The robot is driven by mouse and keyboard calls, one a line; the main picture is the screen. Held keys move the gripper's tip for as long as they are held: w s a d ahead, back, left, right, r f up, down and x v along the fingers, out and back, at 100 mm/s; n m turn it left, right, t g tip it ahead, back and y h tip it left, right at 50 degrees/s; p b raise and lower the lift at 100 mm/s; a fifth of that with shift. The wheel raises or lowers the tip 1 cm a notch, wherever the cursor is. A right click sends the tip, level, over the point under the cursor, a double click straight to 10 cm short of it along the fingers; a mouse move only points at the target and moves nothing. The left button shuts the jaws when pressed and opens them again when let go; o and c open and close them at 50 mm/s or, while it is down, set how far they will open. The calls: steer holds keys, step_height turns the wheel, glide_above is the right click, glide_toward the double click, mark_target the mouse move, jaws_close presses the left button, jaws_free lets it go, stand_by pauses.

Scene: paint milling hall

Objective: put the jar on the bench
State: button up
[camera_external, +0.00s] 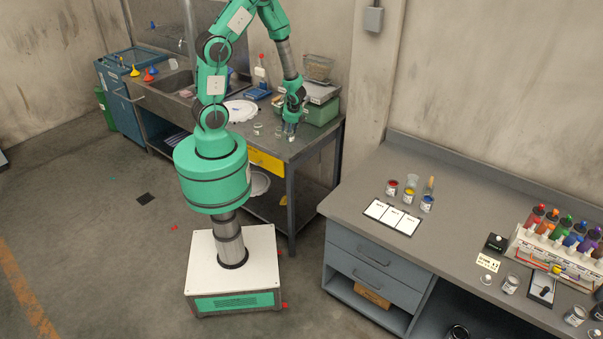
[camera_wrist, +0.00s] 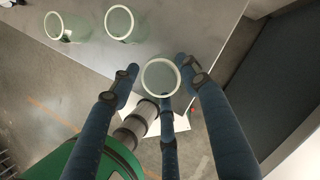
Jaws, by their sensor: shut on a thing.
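My gripper (camera_external: 291,118) points down over the front right part of the steel sink table (camera_external: 229,110). Its fingers are shut around a clear glass jar (camera_wrist: 161,78), which shows mouth-up between them in the wrist view. In the external view the held jar (camera_external: 290,131) is small and partly hidden by the fingers. I cannot tell there whether it touches the tabletop. Two more clear glass jars (camera_wrist: 121,23) (camera_wrist: 58,27) stand on the table beside it. A grey bench (camera_external: 345,203) with drawers stands to the right, apart from the sink table.
The grey bench holds white cards (camera_external: 391,217), several small paint containers (camera_external: 409,194) and a rack of coloured bottles (camera_external: 560,240). Its front left top is clear. Open floor separates the benches.

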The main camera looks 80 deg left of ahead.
steer(key=shift+f+b, duration=0.45)
steer(key=shift+f, duration=1.3)
steer(key=shift+f, duration=0.1)
steer(key=o, duration=1)
steer(key=shift+o, duration=0.2)
steer(key=p+v, duration=0.3)
steer(key=v, duration=0.9)
